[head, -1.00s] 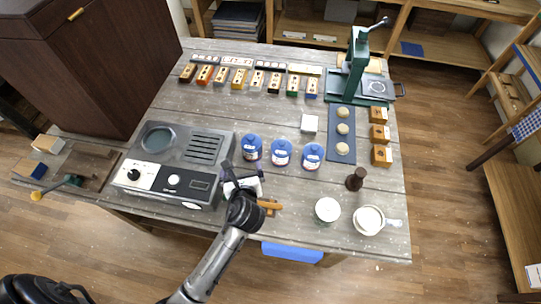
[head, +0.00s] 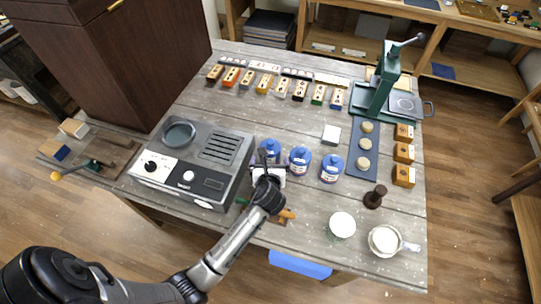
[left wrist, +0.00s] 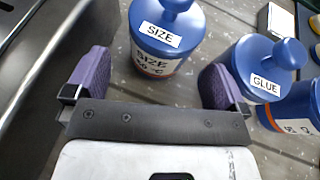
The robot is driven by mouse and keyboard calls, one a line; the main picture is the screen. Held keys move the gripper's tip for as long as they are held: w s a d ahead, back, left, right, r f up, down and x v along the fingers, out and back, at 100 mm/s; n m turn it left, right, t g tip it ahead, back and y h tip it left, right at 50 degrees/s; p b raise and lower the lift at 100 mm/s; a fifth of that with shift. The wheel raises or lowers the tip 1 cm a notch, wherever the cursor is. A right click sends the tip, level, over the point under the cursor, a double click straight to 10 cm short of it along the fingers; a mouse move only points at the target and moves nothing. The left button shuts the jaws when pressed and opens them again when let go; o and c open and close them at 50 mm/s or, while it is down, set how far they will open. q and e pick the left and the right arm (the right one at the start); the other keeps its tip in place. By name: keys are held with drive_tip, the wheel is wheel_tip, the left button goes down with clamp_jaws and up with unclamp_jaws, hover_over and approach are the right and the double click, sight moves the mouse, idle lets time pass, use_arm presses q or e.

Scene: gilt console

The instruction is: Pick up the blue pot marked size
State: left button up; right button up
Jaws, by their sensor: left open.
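The blue pot marked SIZE (left wrist: 160,58) stands upright, with a knobbed blue lid and a white label. It is the leftmost of the three blue pots in the head view (head: 269,148). My left gripper (left wrist: 156,80) is open, its purple fingers apart, with the SIZE pot ahead between their directions. I see no grip on it. The gripper's end (head: 268,168) partly covers the pot's lower part in the head view. The blue pot marked GLUE (left wrist: 262,68) stands just right of it, close by the right finger. My right gripper is not in view.
A third blue pot (head: 331,168) stands right of the GLUE pot. The grey hotplate unit (head: 205,160) is close on the left. An orange-handled tool (head: 286,214) lies near the front edge. A white block (head: 331,134) and a blue strip with pale discs (head: 352,160) lie behind and right.

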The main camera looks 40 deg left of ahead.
sight(270, 160)
use_arm(q)
drive_tip(key=shift+b+x, duration=0.35)
drive_tip(key=shift+x, duration=1.9)
drive_tip(key=shift+d, duration=0.1)
drive_tip(key=c, duration=1.2)
drive_tip(key=shift+r, duration=0.1)
drive_tip(key=shift+c, duration=0.2)
